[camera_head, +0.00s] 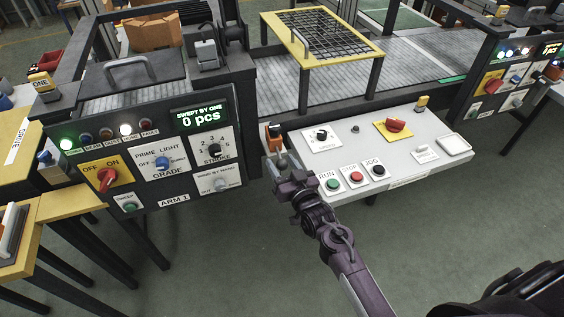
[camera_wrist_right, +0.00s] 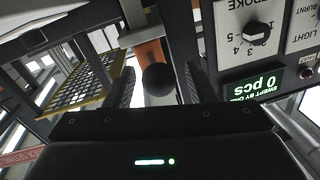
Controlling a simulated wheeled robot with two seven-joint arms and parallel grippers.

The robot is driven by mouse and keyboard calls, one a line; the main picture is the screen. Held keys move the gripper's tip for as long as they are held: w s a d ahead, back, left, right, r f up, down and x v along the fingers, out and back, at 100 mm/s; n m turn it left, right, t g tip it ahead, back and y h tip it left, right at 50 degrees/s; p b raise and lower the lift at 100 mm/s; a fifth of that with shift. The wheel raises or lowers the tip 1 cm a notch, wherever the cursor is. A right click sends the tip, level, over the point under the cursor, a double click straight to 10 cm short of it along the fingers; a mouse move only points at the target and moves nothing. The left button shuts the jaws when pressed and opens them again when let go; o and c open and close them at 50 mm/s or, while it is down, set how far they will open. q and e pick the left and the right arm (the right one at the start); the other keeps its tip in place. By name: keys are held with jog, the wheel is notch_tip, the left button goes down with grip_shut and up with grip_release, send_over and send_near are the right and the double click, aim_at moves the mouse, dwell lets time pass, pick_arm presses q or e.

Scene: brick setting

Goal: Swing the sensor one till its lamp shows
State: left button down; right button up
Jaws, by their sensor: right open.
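An orange block (camera_head: 273,138) on a bracket stands between the ARM 1 panel and the grey control desk. It looks like the sensor, but I see no name on it. In the right wrist view an orange block (camera_wrist_right: 151,52) shows with a round black knob (camera_wrist_right: 157,79) in front of it. My right gripper (camera_head: 276,163) is open at this block, and its fingers stand either side of the knob in the wrist view. Contact cannot be told. No lamp on the block is visible. My left gripper is not in view.
The ARM 1 panel (camera_head: 150,205) has one green and one white lamp lit, and its display (camera_head: 200,117) reads 0 pcs. A yellow box (camera_head: 42,82) is marked ONE. The control desk (camera_head: 315,163) carries several buttons. A yellow-framed mesh guard (camera_head: 322,33) stands behind.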

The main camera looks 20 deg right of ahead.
jog(key=shift+w, duration=0.25)
grip_shut()
jog(key=shift+d+n+y, duration=0.35)
jog(key=shift+n+y, duration=0.05)
jog(key=shift+y, duration=0.2)
grip_release()
